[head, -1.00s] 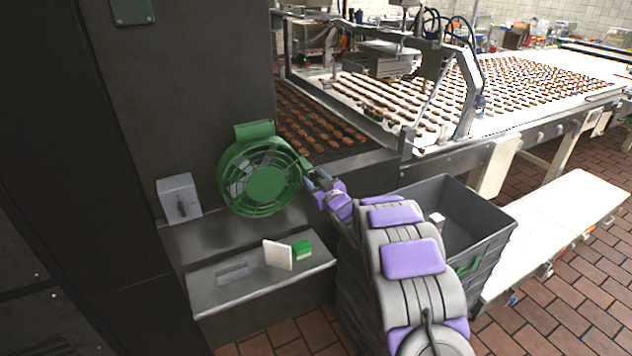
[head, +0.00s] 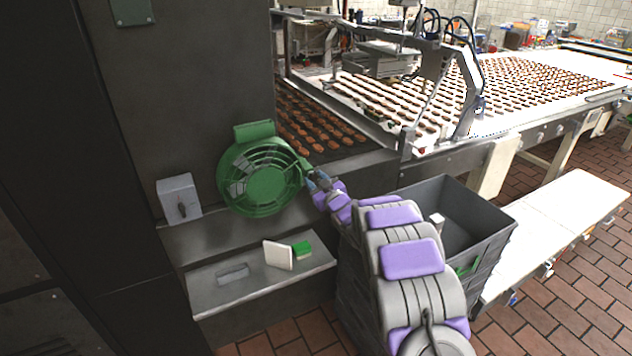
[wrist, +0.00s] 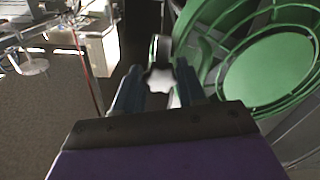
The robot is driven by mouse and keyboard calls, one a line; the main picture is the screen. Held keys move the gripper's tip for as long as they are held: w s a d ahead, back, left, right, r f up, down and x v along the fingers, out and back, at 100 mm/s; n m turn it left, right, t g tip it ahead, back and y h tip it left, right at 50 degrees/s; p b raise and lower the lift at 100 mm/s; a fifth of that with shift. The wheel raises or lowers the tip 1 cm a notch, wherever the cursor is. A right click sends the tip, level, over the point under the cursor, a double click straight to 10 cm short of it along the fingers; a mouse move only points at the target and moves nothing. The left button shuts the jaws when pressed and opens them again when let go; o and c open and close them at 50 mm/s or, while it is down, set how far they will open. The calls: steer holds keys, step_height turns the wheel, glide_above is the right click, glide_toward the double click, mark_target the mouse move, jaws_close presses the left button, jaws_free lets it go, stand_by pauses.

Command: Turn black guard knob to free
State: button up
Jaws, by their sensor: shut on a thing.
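The round green guard (head: 268,190) is on the dark machine wall, left of my arm. Its ribs and solid centre disc also show at the right of the wrist view (wrist: 268,75). A small lobed knob (wrist: 159,80) sits between my fingers, beside the guard's rim. It looks pale grey in this light, not black. My gripper (head: 314,178) is at the guard's right edge, and in the wrist view (wrist: 157,85) its two fingers are shut on the knob. The knob is too small and covered to make out in the head view.
A grey switch box (head: 180,199) is left of the guard. A metal ledge (head: 215,300) below holds a white plate (head: 278,255) and a green-topped block (head: 301,248). A dark crate (head: 478,205) stands right of my arm. Biscuit conveyors fill the back.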

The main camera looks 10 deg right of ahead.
steer(key=o, duration=0.8)
steer(key=shift+s, duration=0.15)
steer(key=p+v, duration=0.3)
steer(key=v, duration=1.4)
steer(key=shift+d, duration=0.1)
